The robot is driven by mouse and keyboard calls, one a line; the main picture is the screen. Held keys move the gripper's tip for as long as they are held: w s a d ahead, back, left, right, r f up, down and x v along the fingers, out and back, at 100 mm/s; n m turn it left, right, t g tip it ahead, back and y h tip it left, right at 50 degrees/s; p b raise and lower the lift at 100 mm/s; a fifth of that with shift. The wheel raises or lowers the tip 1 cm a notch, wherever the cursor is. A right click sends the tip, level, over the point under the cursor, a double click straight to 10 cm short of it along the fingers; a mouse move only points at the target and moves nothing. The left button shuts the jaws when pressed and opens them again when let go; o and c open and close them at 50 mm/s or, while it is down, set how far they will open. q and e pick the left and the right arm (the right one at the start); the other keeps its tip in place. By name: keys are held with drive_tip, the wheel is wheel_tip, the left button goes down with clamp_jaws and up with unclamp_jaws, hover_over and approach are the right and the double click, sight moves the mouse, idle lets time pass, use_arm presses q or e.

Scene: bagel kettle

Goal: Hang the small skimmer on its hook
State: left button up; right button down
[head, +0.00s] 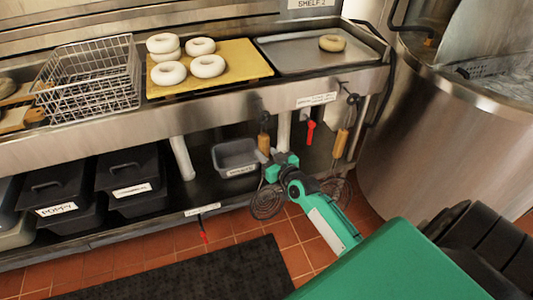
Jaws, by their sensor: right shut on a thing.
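The small skimmer appears to be the left one, with an upright wooden handle (264,143) and a coiled wire head (267,203) hanging below. My right gripper (270,170) is shut on it just below the wooden handle, in front of the lower shelf. The handle's top is close to the front face of the counter, by a dark hook-like piece (264,117). I cannot tell whether it touches or hangs on it. A second skimmer (341,144) hangs to the right below a dark hook (352,99); my arm partly hides its wire head. My left gripper is out of view.
A steel counter (220,118) holds a wire basket (92,80), a yellow board (240,58) with several bagels, and a tray (285,53) with one bagel. A grey tub (237,157) is behind the gripper. A large kettle (430,140) stands right. A red-handled valve (311,130) sits between the skimmers.

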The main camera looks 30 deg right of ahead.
drive_tip(key=c, duration=1.1)
unclamp_jaws()
drive_tip(key=shift+o, duration=0.2)
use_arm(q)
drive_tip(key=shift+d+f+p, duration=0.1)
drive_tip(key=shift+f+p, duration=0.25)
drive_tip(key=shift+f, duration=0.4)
use_arm(e)
drive_tip(key=s+r, duration=0.1)
drive_tip(key=s, duration=1.2)
drive_tip(key=shift+s+d, duration=0.2)
drive_tip(key=shift+s, duration=0.2)
